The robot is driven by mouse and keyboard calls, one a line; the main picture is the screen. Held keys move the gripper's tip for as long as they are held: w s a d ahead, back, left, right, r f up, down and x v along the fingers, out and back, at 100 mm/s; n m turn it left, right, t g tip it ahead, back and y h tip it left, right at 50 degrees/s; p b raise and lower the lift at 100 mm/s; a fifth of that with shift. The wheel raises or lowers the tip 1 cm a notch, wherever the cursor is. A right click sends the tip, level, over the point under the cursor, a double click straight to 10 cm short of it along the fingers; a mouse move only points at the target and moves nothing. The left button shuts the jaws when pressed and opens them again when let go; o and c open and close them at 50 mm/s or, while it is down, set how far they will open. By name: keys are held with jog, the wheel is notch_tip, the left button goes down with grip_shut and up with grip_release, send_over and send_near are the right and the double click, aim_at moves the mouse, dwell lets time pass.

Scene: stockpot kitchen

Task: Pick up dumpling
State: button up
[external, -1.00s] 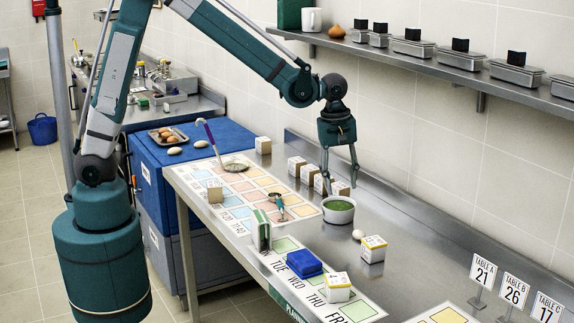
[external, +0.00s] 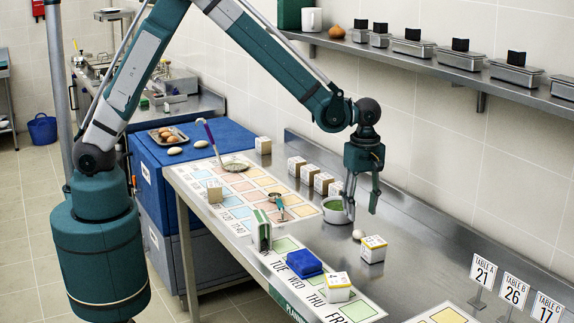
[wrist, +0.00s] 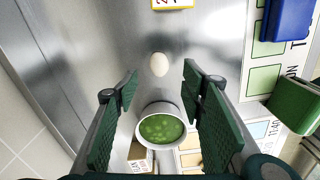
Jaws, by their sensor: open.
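A small whitish dumpling (external: 359,234) lies on the steel counter, in front of the bowl of green contents (external: 335,212) and beside a white-and-yellow box. In the wrist view the dumpling (wrist: 159,64) sits near the middle, just beyond the fingertips and clear of them. My gripper (external: 361,207) points down above the counter close to the dumpling, partly in front of the bowl. The gripper (wrist: 161,78) is open and empty, with its two fingers on either side in the wrist view. The bowl (wrist: 161,128) shows between the fingers.
A white-and-yellow box (external: 372,249) stands to the dumpling's right. Several small boxes (external: 310,174) line the back of the counter. A blue block (external: 304,263) and a green-and-white carton (external: 262,231) stand on the calendar mat. Number signs (external: 515,291) stand at right.

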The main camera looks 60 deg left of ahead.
aim_at(359, 231)
jog(key=shift+f, duration=0.15)
jog(key=shift+f, duration=1.15)
jog(key=shift+f, duration=0.1)
jog(key=shift+w+a+f, duration=0.1)
jog(key=shift+f, duration=1.15)
jog(key=shift+a+f, duration=0.1)
jog(key=shift+f, duration=1.15)
jog(key=c, duration=0.9)
